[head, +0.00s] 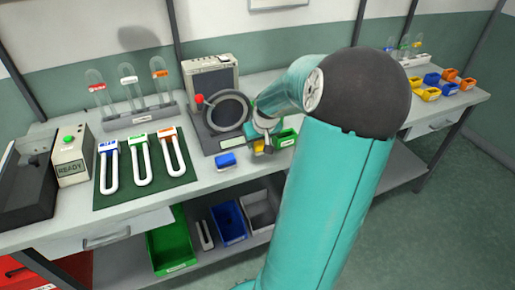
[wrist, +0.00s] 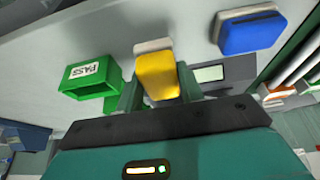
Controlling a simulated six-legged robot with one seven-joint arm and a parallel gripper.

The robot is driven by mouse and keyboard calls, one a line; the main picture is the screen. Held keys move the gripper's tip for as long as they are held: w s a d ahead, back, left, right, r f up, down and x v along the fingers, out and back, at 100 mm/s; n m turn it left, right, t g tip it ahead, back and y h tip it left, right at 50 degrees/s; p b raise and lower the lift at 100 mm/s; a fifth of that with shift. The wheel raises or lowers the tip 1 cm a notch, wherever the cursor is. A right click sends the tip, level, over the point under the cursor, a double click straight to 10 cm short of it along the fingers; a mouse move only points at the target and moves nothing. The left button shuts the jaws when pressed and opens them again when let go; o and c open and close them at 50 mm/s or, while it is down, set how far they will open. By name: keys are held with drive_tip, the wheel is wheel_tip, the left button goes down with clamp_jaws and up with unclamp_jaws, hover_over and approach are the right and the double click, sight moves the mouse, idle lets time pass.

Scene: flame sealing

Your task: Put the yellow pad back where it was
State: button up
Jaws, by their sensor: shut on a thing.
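The yellow pad (wrist: 157,76) has a pale base and sits between the two fingers of my gripper (wrist: 160,84) in the wrist view. My gripper is shut on it. In the head view only a small part of the yellow pad (head: 258,147) shows beneath my gripper (head: 265,146), at the front of the bench, partly hidden by my arm. Whether it touches the bench top is unclear. A blue pad (head: 225,160) lies to its left in the head view and also shows in the wrist view (wrist: 249,32).
A green PASS bin (wrist: 92,83) is close beside the yellow pad. Behind stands a grey machine with a round ring (head: 226,110). To the left are a dark green mat (head: 183,187) with U-shaped pieces and a tube rack (head: 138,117). Coloured pads (head: 432,79) lie far right.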

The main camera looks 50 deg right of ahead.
sight(258, 148)
drive_tip(key=shift+w+d+f, duration=0.1)
drive_tip(key=shift+w+f, duration=0.05)
drive_tip(key=shift+f, duration=1.6)
drive_tip(key=shift+f, duration=0.1)
drive_tip(key=o, duration=0.9)
drive_tip(key=v, duration=1.2)
